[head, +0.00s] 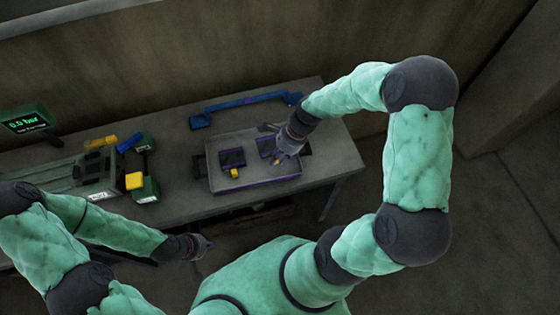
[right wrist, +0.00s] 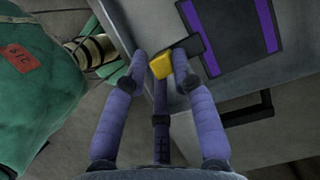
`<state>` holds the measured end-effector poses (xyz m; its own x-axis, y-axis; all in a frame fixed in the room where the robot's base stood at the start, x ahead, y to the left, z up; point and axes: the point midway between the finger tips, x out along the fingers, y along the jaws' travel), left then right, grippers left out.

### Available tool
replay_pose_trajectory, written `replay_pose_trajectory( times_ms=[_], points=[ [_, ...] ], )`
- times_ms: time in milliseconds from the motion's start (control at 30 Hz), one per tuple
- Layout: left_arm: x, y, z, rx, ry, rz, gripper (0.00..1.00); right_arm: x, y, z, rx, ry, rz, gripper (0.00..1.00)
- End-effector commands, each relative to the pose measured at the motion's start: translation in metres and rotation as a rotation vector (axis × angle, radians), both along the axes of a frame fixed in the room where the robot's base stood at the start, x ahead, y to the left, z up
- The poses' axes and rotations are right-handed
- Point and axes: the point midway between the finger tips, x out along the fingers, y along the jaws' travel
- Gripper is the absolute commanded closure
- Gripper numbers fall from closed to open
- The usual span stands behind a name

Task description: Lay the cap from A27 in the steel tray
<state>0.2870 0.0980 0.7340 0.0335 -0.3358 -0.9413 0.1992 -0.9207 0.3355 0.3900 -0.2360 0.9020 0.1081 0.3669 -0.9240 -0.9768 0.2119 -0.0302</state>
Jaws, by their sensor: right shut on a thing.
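The steel tray (head: 222,150) lies on the bench, grey with purple edging and two dark, purple-edged patches inside. My right gripper (head: 277,160) is over the tray's right part, shut on a small yellow cap (right wrist: 183,66). In the right wrist view the cap sits between the fingertips, with a dark part beside it; the tray (right wrist: 205,15) is behind it. I cannot tell whether the cap touches the tray. Another small yellow piece (head: 235,173) is in the tray near its front. No A27 label is readable. My left gripper (head: 203,245) is in front of the bench, away from the tray; its jaws are too small to read.
A blue bar-shaped part (head: 245,103) lies behind the tray. Left of the tray are a green case (head: 88,172), yellow and green blocks (head: 135,181), and a lit display (head: 25,123). The bench (head: 335,158) is bare at its right end.

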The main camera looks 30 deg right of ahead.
Motion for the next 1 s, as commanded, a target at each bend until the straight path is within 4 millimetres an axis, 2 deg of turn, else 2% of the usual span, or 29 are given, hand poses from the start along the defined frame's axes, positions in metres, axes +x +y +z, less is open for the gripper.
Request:
replay_pose_trajectory(
  times_ms=[133, 300, 733, 767, 800, 833, 1000],
  points=[
    [0.000, 0.000, -0.006, 0.000, 0.000, 0.000, 1.00, 0.003, -0.008, -0.013, 0.000, 0.000, -0.003, 1.00],
    [0.000, 0.000, -0.017, 0.000, 0.000, 0.000, 1.00, 0.002, -0.007, -0.037, 0.001, 0.001, -0.002, 1.00],
    [0.000, 0.000, -0.017, 0.000, 0.000, 0.000, 1.00, 0.003, -0.007, -0.042, 0.000, -0.001, -0.002, 1.00],
    [0.000, 0.000, -0.017, 0.000, 0.000, 0.000, 1.00, 0.002, -0.007, -0.041, 0.000, 0.001, -0.002, 0.65],
    [0.000, 0.000, -0.017, 0.000, 0.000, 0.000, 1.00, 0.002, -0.007, -0.041, 0.000, 0.001, -0.002, 0.54],
    [0.000, 0.000, -0.016, 0.000, 0.000, 0.000, 1.00, 0.002, -0.007, -0.041, 0.000, 0.001, -0.002, 0.50],
    [0.000, 0.000, -0.017, 0.000, 0.000, 0.000, 1.00, 0.002, -0.007, -0.041, 0.000, 0.000, -0.001, 0.50]
  ],
)
